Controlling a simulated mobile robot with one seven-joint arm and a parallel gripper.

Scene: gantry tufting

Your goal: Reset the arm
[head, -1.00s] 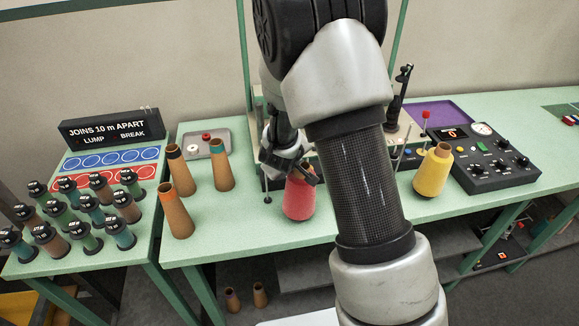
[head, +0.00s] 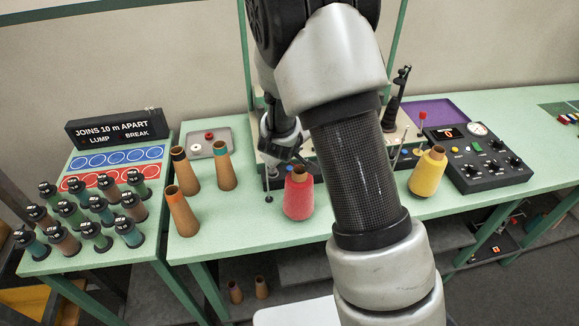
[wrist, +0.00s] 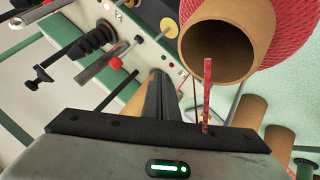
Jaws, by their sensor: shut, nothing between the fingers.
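My gripper (head: 293,160) is shut and empty. In the head view it is just behind and above the red yarn cone (head: 298,199), partly hidden by my own arm. In the wrist view its shut fingers (wrist: 160,88) point away over the bench, left of the red cone's brown tube mouth (wrist: 226,45). A red strand (wrist: 207,92) shows in front of that tube. I cannot tell what the strand is attached to. The red cone stands upright on the green table (head: 250,222).
A yellow cone (head: 428,172) and a black control box (head: 477,158) stand to the right. Several bare brown tubes (head: 183,212) and a grey tray (head: 209,142) are left. Dark-capped spools (head: 98,236) crowd the left table. Bench hardware (head: 392,110) rises behind my arm.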

